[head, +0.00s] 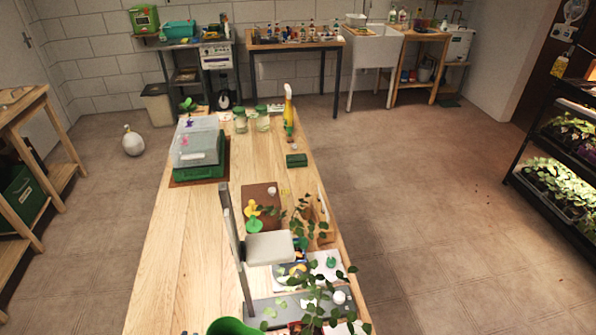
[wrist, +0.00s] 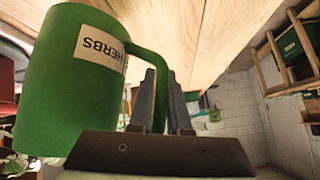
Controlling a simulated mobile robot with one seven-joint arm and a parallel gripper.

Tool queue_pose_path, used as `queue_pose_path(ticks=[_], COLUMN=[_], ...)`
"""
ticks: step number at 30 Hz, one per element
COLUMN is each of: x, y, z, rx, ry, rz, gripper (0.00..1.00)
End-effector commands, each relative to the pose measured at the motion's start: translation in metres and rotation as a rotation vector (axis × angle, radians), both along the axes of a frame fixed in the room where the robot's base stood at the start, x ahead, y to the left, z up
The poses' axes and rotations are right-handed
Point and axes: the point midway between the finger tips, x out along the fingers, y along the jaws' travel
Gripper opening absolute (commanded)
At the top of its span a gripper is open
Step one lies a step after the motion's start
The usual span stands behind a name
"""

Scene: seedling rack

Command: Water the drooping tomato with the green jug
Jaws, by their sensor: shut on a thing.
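The green jug (wrist: 65,100) fills the left of the wrist view, with a white label reading HERBS that appears upside down. My gripper (wrist: 161,78) is shut on its handle. A rounded green part at the bottom edge of the head view (head: 233,327) looks like the same jug, mostly cut off. In the head view, a leafy plant (head: 318,289) spreads at the near right of the bench. Another leafy plant (head: 302,213) stands just behind it. I cannot tell which is the drooping tomato. The pots are largely hidden.
The wooden bench (head: 182,240) is clear along its left side. A grey upright with a pale block (head: 270,247) stands near the plants. Beyond are a brown board (head: 258,192), a green tray with a clear lid (head: 196,145), jars and a yellow spray bottle (head: 288,110).

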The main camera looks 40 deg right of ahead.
Motion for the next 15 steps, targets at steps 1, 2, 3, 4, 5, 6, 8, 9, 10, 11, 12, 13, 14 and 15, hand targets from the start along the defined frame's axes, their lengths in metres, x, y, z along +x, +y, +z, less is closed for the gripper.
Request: queue_pose_path(ticks=[1,2,3,4,5,6,8,9,10,11,12,13,14,15], x=[0.002,0.003,0.003,0.003,0.003,0.003,0.004,0.003,0.003,0.004,0.004,0.004,0.004,0.004], y=[0.002,0.002,0.002,0.002,0.002,0.002,0.003,0.002,0.002,0.002,0.002,0.002,0.002,0.002], z=[-0.009,-0.011,-0.015,-0.017,-0.020,-0.022,-0.025,-0.028,-0.029,-0.030,-0.031,-0.032,-0.033,-0.034], rx=[-0.019,-0.030,-0.045,-0.056,-0.066,-0.080,-0.100,-0.110,-0.118,-0.125,-0.135,-0.141,-0.146,-0.152], ry=[0.010,0.017,0.029,0.037,0.046,0.055,0.068,0.078,0.085,0.090,0.096,0.101,0.105,0.109], rz=[0.002,0.000,-0.002,-0.002,-0.004,-0.005,-0.008,-0.009,-0.011,-0.011,-0.012,-0.013,-0.013,-0.013], gripper=[0.00,0.00,0.00,0.00,0.00,0.00,0.00,0.00,0.00,0.00,0.00,0.00,0.00,0.00])
